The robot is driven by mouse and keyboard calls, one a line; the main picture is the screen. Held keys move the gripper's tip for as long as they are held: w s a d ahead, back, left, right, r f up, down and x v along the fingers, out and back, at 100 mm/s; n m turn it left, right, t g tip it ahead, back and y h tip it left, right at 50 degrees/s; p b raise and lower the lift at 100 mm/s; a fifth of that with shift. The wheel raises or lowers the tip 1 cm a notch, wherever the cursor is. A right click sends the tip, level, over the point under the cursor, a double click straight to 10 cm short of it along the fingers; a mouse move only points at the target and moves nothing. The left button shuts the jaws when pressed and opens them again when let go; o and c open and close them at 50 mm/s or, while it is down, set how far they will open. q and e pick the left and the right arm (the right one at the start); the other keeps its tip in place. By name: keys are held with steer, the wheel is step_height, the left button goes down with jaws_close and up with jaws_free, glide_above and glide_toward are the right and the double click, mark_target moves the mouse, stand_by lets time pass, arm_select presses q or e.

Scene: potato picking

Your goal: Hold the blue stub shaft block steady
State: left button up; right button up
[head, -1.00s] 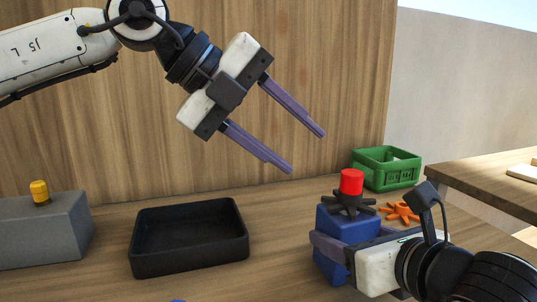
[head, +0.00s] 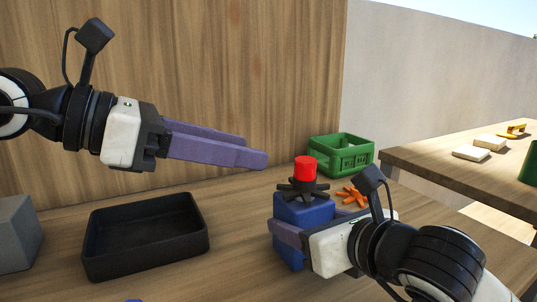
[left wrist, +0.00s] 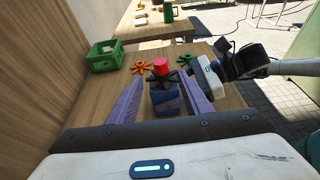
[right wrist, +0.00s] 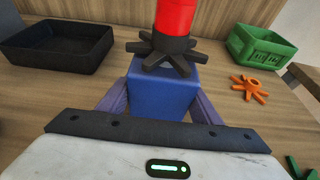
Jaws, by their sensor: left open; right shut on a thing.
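The blue stub shaft block (head: 303,215) stands upright on the wooden table, right of centre in the head view. A black spider-shaped part (head: 302,190) sits on top of it, with a red cylinder (head: 305,168) rising from its middle. My right gripper (head: 283,236) is shut on the blue block's sides; the right wrist view shows the block (right wrist: 162,93) between its purple fingers. My left gripper (head: 255,158) is open and empty, in the air to the left of and above the block. In the left wrist view the block (left wrist: 168,101) shows beyond and between the left fingers.
A black tray (head: 146,262) lies left of the block, with a grey block (head: 16,235) farther left. An orange spider part (head: 352,195) and a green crate (head: 341,142) lie behind right. A wooden wall (head: 200,60) bounds the back. A second table (head: 455,165) stands right.

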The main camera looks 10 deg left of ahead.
mark_target(296, 162)
arm_select(q)
steer(key=x, duration=1)
steer(key=shift+w+d, duration=0.1)
steer(key=shift+d, duration=0.05)
steer(key=shift+c, duration=0.6)
steer(key=c, duration=0.9)
steer(key=shift+r, duration=1.7)
steer(key=shift+c, duration=0.2)
step_height(296, 162, up, 7)
